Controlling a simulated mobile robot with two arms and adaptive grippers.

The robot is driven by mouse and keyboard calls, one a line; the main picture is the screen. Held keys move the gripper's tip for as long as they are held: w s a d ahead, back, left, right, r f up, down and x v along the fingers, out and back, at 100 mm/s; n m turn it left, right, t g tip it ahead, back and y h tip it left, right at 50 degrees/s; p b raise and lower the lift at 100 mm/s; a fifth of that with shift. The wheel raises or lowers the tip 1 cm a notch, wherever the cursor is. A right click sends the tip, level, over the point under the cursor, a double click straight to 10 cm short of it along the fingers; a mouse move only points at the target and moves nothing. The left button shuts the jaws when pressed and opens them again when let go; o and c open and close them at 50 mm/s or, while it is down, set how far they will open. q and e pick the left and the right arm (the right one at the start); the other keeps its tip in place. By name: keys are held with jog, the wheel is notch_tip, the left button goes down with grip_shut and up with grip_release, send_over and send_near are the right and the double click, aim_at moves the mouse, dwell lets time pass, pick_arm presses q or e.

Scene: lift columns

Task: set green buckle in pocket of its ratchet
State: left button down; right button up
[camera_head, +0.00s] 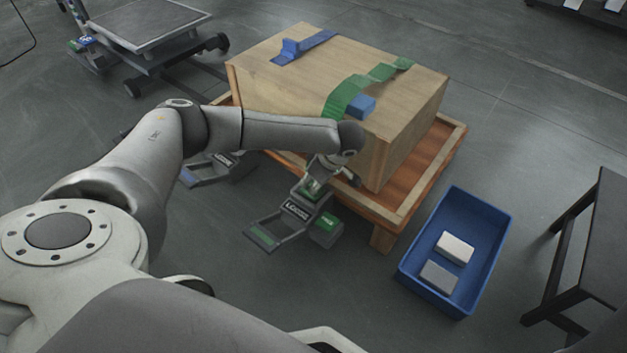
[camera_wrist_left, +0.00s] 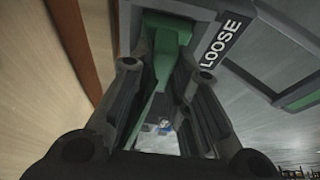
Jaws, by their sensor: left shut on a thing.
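My left gripper (camera_head: 318,180) reaches down in front of the wooden crate and is shut on the green buckle (camera_head: 312,188). In the left wrist view the green buckle (camera_wrist_left: 165,30) shows between the fingers (camera_wrist_left: 160,95), with a green strip running back from it. The buckle's end is at the grey pocket of the green-marked ratchet (camera_wrist_left: 262,42); how deep it sits, I cannot tell. This ratchet (camera_head: 292,212) has a "LOOSE" label and a green-striped lever plate, and stands by the pallet's front. The fingers hide part of the pocket. My right gripper is not in view.
The crate (camera_head: 300,85) stands on a wooden pallet (camera_head: 415,190), with a green strap (camera_head: 345,95) and a blue strap (camera_head: 300,47) over it. A blue-marked ratchet (camera_head: 212,170) is left. A blue bin (camera_head: 495,225), a black bench (camera_head: 575,215) and a cart (camera_head: 150,22) stand around.

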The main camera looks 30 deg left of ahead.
pick_arm(q)
jog(key=c, duration=1.3)
grip_release()
jog(key=v, duration=1.2)
jog(key=shift+r, duration=0.15)
